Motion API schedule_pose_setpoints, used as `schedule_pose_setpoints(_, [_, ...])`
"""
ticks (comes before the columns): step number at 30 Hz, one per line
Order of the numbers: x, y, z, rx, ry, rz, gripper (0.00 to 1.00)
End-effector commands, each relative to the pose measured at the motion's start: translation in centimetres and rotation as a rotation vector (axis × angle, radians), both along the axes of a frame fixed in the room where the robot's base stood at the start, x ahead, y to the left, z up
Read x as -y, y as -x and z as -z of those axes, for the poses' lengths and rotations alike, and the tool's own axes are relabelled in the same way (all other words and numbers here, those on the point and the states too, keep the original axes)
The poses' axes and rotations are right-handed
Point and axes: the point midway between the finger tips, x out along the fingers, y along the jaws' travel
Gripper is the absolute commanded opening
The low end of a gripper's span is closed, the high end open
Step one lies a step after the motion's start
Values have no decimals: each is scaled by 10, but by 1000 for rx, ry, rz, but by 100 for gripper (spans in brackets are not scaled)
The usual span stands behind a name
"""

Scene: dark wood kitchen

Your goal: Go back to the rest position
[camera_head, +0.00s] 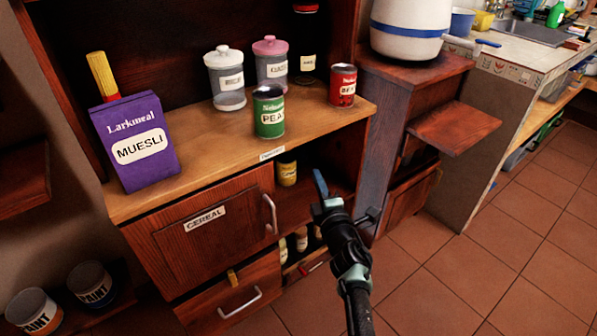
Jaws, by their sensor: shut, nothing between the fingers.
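My gripper (321,184) is in the lower middle of the view, at the end of my dark arm. Its blue-tipped fingers are shut and empty, pointing up and away from me. It appears in front of the open shelf of the wooden cupboard (220,160) and covers part of it. No contact with the cupboard shows, though the exact gap is hard to tell. The cupboard door (203,222) labelled CEREAL is closed, left of my gripper.
On the counter stand a purple MUESLI box (134,141), a green can (269,112), a red can (342,86) and lidded jars. Paint tins (34,312) are at lower left. A wooden side shelf (454,127) juts out at right. Tiled floor (500,262) is clear at lower right.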

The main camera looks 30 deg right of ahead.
Motion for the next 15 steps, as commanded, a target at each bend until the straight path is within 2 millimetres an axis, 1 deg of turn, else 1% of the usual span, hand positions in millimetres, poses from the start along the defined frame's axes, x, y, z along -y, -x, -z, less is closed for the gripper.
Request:
schedule_pose_setpoints(1, [10, 6, -2, -1, 1, 4, 0])
schedule_pose_setpoints(6, [25, 17, -1, 0, 0, 1, 0])
schedule_pose_setpoints(9, [29, 20, 0, 0, 0, 0, 0])
schedule_pose_setpoints(14, [30, 21, 0, 1, 0, -1, 0])
schedule_pose_setpoints(15, [29, 19, -4, 9, -2, -1, 0])
